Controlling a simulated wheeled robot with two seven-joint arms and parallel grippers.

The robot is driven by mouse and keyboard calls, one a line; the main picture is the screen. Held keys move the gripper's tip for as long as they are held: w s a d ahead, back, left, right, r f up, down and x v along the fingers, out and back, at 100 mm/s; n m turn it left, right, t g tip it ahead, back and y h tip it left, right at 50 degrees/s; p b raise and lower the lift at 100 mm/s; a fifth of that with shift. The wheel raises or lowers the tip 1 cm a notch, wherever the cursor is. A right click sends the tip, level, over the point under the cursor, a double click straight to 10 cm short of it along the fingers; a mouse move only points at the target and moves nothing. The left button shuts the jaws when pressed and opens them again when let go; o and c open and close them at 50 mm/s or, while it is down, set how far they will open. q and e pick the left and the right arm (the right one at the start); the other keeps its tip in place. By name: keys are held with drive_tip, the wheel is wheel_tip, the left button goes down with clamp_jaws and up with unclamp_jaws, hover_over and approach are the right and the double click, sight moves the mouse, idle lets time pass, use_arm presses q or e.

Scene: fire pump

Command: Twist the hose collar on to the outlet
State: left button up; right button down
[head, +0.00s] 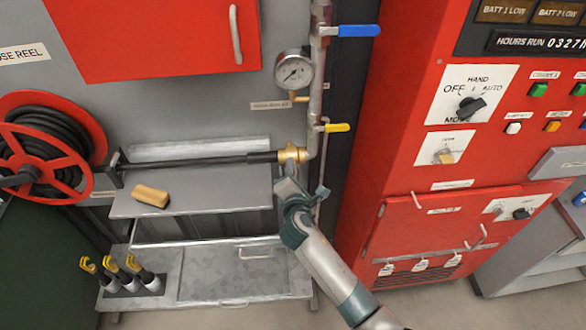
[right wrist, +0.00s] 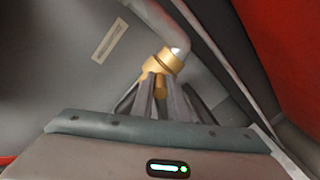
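The brass hose collar (head: 291,155) sits at the right end of the black hose (head: 205,162), against the outlet (head: 313,147) at the foot of the vertical pipe. I cannot tell how far it is on the thread. My right gripper (head: 289,176) reaches up from below to the collar. In the right wrist view the collar (right wrist: 160,64) is just beyond the fingertips. The right gripper's fingers (right wrist: 161,88) are close together, one on each side of a brass lug of the collar, and look shut on it. My left gripper is not in view.
A grey shelf (head: 225,188) with a tan block (head: 151,196) lies below the hose. A pressure gauge (head: 294,71) and blue (head: 358,31) and yellow (head: 337,128) valve levers are on the pipe above. The red control cabinet (head: 400,150) stands close on the right.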

sight(292, 155)
drive_tip(key=shift+r, duration=0.15)
idle(0.3)
drive_tip(key=shift+w+r+g, duration=0.3)
drive_tip(key=shift+r+g, duration=0.25)
drive_tip(key=shift+g, duration=0.4)
drive_tip(key=shift+w+r+g, duration=0.25)
drive_tip(key=shift+r+g, duration=0.3)
drive_tip(key=shift+g, duration=0.4)
drive_tip(key=shift+w+r+g, duration=0.3)
drive_tip(key=shift+g, duration=0.5)
drive_tip(key=shift+w+r+g, duration=0.3)
drive_tip(key=shift+g, duration=0.5)
drive_tip(key=c, duration=1.7)
unclamp_jaws()
drive_tip(key=shift+s+r, duration=0.1)
